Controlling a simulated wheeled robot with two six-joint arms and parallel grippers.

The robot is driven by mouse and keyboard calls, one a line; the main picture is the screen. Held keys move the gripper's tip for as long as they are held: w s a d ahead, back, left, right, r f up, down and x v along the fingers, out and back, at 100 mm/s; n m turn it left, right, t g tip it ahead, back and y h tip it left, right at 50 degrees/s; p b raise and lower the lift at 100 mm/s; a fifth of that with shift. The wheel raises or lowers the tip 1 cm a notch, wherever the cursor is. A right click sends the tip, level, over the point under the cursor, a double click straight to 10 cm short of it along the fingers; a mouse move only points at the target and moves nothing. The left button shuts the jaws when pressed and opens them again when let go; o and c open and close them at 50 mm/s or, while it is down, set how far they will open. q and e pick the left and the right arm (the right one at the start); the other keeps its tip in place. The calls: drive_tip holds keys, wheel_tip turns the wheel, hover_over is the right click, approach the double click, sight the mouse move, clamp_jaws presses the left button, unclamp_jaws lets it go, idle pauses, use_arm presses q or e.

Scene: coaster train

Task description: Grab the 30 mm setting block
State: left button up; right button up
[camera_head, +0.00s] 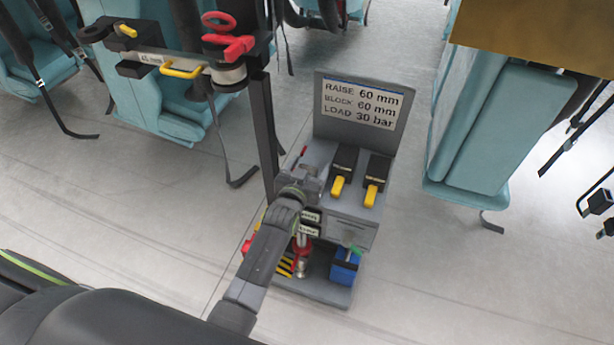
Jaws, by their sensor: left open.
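Two black blocks with yellow handles stand side by side on the top of a grey stand: a left block (345,158) and a right block (378,166). Their labels are too small to read, so I cannot tell which is the 30 mm setting block. My left gripper (309,174) is open over the left part of the stand top, left of the left block and apart from its handle. My gripper and arm hide that part of the stand, so I cannot tell whether another block is there. My right gripper is not in view.
A sign (360,102) behind the blocks reads raise 60 mm, block 60 mm, load 30 bar. A blue box (345,268) and a red-and-silver cylinder (301,256) are on the stand's lower level. A dark post (264,125) rises left of it. Turquoise seats (510,125) flank the stand.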

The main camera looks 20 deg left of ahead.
use_arm(q)
drive_tip(key=c, duration=1.3)
drive_tip(key=shift+r, duration=0.1)
drive_tip(key=shift+c, duration=0.4)
